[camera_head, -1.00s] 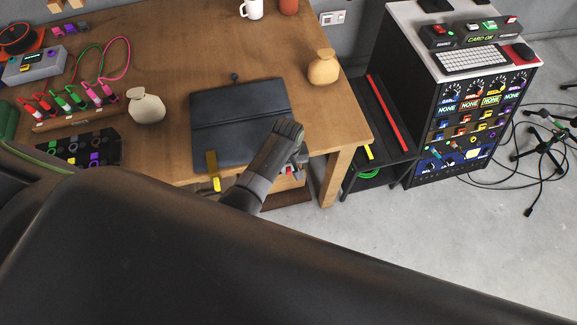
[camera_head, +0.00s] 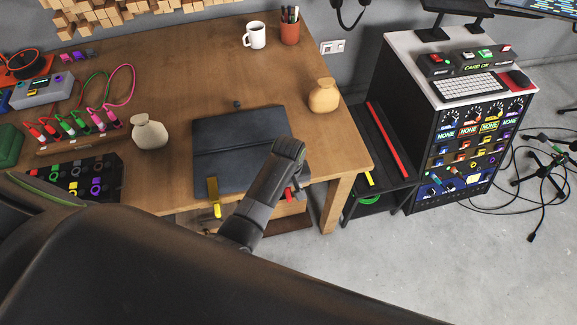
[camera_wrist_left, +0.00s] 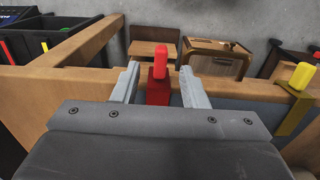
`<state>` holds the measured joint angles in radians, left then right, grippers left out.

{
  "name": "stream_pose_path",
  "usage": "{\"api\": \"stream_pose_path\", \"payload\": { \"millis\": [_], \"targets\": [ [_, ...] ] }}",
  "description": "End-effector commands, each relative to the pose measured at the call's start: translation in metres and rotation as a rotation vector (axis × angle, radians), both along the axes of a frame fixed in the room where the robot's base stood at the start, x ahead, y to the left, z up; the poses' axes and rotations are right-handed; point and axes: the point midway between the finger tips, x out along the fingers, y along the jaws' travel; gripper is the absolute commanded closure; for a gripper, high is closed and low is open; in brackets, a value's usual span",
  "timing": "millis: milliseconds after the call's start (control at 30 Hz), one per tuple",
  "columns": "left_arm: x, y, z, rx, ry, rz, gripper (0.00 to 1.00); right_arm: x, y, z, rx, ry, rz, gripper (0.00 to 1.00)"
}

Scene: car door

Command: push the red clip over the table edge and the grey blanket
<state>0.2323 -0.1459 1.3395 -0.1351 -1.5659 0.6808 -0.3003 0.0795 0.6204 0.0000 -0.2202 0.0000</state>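The red clip (camera_wrist_left: 158,82) is at the table's front edge in the left wrist view, between the two fingers of my left gripper (camera_wrist_left: 160,80). The fingers are apart, with a gap on each side of the clip. In the head view only a bit of red (camera_head: 288,194) shows beside my left gripper (camera_head: 291,165), which is at the front edge near the blanket's right corner. The grey blanket (camera_head: 235,135) lies flat and reaches the front edge of the table (camera_head: 180,80). How far the clip sits over edge and blanket is hidden. My right gripper is out of view.
A yellow clip (camera_head: 215,207) sits on the edge at the blanket's left corner. A cream vase (camera_head: 149,132) and a tan vase (camera_head: 324,96) stand either side of the blanket. A black shelf (camera_head: 375,130) stands right of the table.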

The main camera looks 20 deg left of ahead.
Motion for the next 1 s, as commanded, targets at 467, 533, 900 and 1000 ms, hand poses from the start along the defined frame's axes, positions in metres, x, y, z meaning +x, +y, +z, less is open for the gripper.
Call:
{"api": "stream_pose_path", "payload": {
  "millis": [467,533,900,1000],
  "targets": [
    [0.001,0.000,0.098,-0.001,-0.004,0.001,0.60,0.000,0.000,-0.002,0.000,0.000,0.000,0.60],
    [0.001,0.000,0.109,0.000,-0.004,0.001,0.60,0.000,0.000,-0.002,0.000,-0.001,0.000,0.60],
    [-0.001,0.001,0.130,0.001,0.001,0.000,0.60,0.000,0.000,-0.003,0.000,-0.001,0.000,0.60],
    [-0.009,0.010,0.124,0.003,-0.009,-0.008,0.60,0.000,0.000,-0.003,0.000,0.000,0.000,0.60]
  ]
}}
